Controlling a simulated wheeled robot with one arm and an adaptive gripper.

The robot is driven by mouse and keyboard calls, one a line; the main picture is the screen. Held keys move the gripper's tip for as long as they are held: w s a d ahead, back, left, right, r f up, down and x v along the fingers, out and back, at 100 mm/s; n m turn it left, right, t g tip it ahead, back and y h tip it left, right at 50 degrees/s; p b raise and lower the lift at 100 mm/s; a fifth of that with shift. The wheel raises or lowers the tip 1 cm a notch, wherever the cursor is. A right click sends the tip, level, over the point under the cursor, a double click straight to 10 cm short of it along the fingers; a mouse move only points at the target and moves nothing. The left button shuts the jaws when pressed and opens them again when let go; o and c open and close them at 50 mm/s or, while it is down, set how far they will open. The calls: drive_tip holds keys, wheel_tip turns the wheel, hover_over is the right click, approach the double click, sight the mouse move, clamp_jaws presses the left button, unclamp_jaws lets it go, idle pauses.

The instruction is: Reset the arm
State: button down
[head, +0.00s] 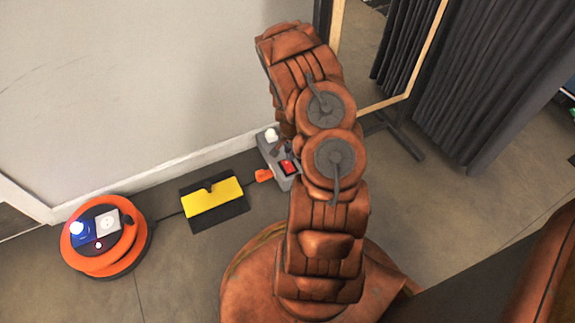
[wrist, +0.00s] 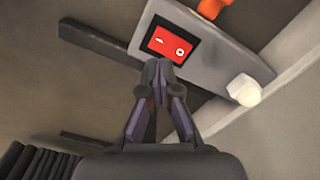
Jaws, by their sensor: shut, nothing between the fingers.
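My arm stands up from its base in the middle of the head view and reaches over toward the wall. My gripper (wrist: 161,66) shows in the wrist view with its fingertips together and nothing between them. The tips appear just below a red rocker switch (wrist: 170,44) on a grey box (wrist: 205,62); I cannot tell whether they touch it. In the head view the grey box (head: 270,152) and red switch (head: 289,167) lie by the foot of the wall, partly covered by my arm. The gripper itself is mostly hidden there.
An orange cable reel (head: 92,262) with sockets and a yellow-and-black block (head: 213,205) lie on the floor to the left. An orange plug (head: 264,175) sits at the box. A framed mirror (head: 420,65) and dark curtain (head: 500,80) stand right.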

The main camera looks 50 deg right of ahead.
drive_tip(key=shift+r, duration=0.1)
idle(0.4)
drive_tip(key=w+a+r+n+p, duration=0.1)
drive_tip(key=a+r+n+p, duration=0.3)
drive_tip(key=r, duration=0.8)
drive_tip(key=w+a+r+m+p, duration=0.15)
drive_tip(key=r+p, duration=0.45)
drive_tip(key=r, duration=0.6)
drive_tip(key=s+a+r+n+p, duration=0.2)
drive_tip(key=a+r+p, duration=0.3)
drive_tip(key=r, duration=0.5)
drive_tip(key=s+a+r+n+p, duration=0.25)
drive_tip(key=a+r+p, duration=0.3)
drive_tip(key=r, duration=0.55)
drive_tip(key=s+a+r+n+p, duration=0.1)
drive_tip(key=s+a+r+p, duration=0.2)
drive_tip(key=a+r+p, duration=0.5)
drive_tip(key=s+a+r+n+g+p, duration=0.1)
drive_tip(key=s+a+r+n+p, duration=0.3)
drive_tip(key=s+r, duration=0.5)
drive_tip(key=s+a+r+n+p, duration=0.3)
drive_tip(key=s+r+p, duration=0.6)
drive_tip(key=r, duration=0.9)
drive_tip(key=shift+s+a+r+n+g, duration=0.25)
drive_tip(key=shift+s+a+n+g, duration=0.15)
drive_tip(key=shift+a, duration=0.45)
